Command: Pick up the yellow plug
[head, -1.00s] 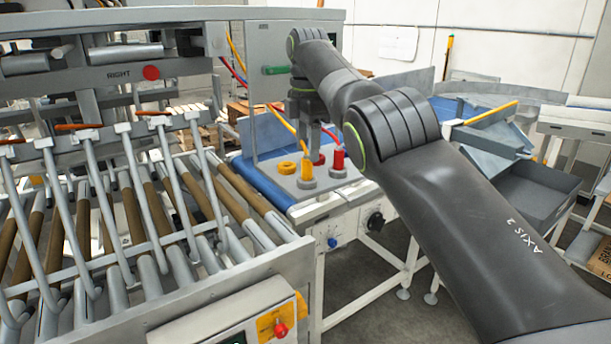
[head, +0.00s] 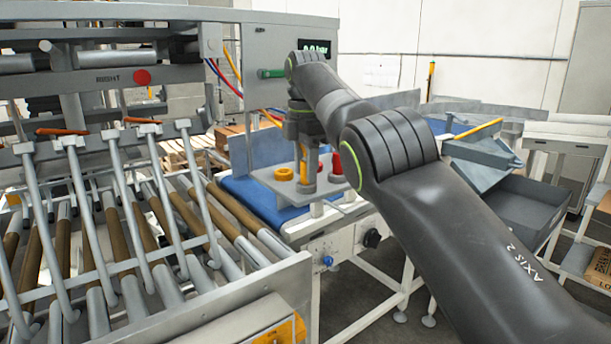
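The yellow plug (head: 304,170) stands on the grey plate (head: 263,179) at the end of the blue conveyor. My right gripper (head: 305,164) points down over it, with yellow showing between its two fingers. I cannot tell whether the fingers touch the plug or leave a gap. A yellow ring (head: 284,174) lies on the plate to the left. My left gripper is not in view.
The roller conveyor (head: 150,250) with upright metal rods fills the left. Yellow and red hoses (head: 228,80) hang beside the grey cabinet (head: 262,50). A blue knob (head: 328,261) and a black knob (head: 372,238) are on the front below the plate. A grey bin (head: 525,205) stands at the right.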

